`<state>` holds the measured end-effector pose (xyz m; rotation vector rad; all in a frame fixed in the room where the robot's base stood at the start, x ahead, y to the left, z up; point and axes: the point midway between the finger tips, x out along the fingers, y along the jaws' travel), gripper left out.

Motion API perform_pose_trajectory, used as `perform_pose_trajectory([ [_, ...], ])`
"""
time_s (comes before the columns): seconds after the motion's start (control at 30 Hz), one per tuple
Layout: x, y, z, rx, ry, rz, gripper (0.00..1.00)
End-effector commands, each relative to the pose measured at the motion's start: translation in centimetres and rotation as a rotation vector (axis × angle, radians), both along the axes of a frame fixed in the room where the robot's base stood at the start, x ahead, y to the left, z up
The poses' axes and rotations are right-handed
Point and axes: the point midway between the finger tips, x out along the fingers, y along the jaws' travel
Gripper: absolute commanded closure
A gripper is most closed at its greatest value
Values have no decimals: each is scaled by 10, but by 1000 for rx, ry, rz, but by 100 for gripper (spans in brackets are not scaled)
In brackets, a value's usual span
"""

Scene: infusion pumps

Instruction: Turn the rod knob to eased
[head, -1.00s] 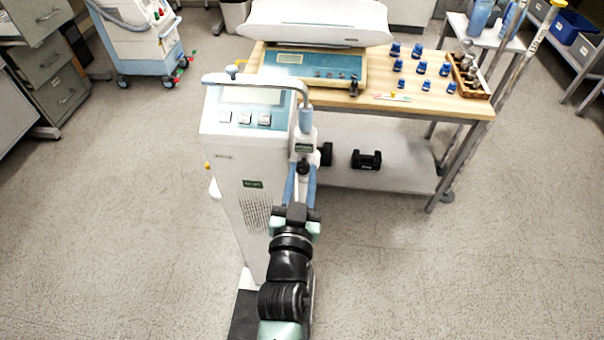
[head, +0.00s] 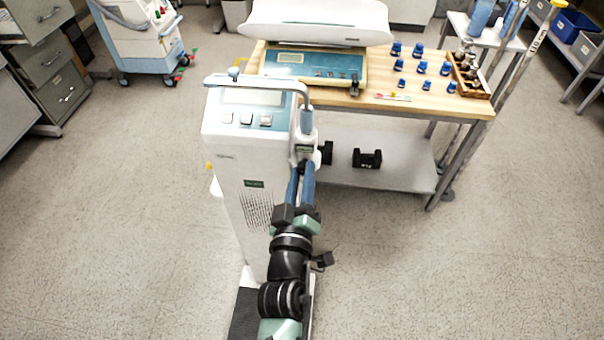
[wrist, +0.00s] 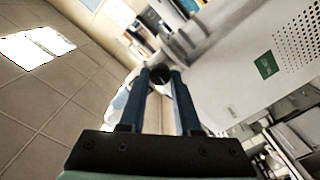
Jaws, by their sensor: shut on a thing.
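The rod knob (wrist: 160,75) is a dark round knob at the side of the tall white pump unit (head: 250,165). My gripper (head: 304,170) is shut on the knob, with its two blue fingers on either side of it. The fingers also show in the wrist view (wrist: 163,80), with the knob between their tips. In the head view the fingers and wrist hide most of the knob. Any marking for eased cannot be read in either view.
A bent rail (head: 262,83) passes over the unit's top. Behind stands a wooden-topped cart (head: 440,106) with a scale (head: 315,22), several blue-capped bottles and a wooden rack (head: 474,86). Black weights (head: 367,158) lie on its lower shelf. The floor to the right is clear.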

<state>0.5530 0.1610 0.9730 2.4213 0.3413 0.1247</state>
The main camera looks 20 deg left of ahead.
Motion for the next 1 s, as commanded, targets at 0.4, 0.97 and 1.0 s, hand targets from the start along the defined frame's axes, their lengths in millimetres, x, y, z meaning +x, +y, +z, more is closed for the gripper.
perform_pose_trajectory([
  [0.4,0,0,-1,-67,-18,0,100],
  [0.97,0,0,-1,-65,-17,0,38],
  [1.0,0,0,-1,-65,-17,0,38],
])
